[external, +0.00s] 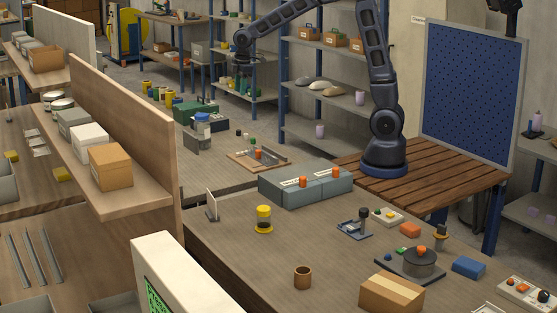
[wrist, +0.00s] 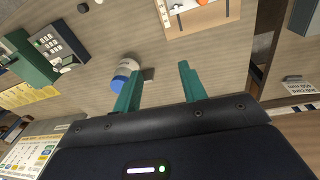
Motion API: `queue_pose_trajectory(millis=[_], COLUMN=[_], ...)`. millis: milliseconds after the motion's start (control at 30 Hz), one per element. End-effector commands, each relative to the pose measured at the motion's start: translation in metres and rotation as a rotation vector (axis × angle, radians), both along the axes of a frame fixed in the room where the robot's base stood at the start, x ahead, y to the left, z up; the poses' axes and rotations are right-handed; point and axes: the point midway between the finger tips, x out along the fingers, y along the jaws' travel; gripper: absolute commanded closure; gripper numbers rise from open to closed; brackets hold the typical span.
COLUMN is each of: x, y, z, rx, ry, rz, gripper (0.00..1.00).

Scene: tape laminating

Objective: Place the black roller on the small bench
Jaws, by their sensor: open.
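My gripper (wrist: 160,70) is open, its two green fingers apart with nothing held between them. In the external view it hangs from my arm at the upper middle (external: 243,82), above the far work area. A small black round piece (wrist: 82,8) lies at the top left of the wrist view, away from the fingers; it may be the black roller, but I cannot be sure. A low wooden-topped bench (external: 218,180) stands behind the front table and may be the small bench. Its brown top also fills the middle of the wrist view (wrist: 215,65).
A blue-and-white jar (wrist: 124,76) stands beside the left finger; it also shows in the external view (external: 202,126). A wooden tray (wrist: 228,12) is at the upper right and a green machine (wrist: 30,60) at the left. The front table (external: 335,255) holds several tools and boxes.

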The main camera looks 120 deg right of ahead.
Motion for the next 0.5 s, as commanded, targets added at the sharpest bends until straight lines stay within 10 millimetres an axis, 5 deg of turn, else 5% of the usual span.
queue_pose_trajectory(millis=[233,500], x=[0.008,-0.013], y=[0.115,0.226], z=[0.048,0.080], rx=[-0.029,-0.038], ry=[-0.057,-0.125], rz=[0.030,0.056], gripper=[0.58,0.58])
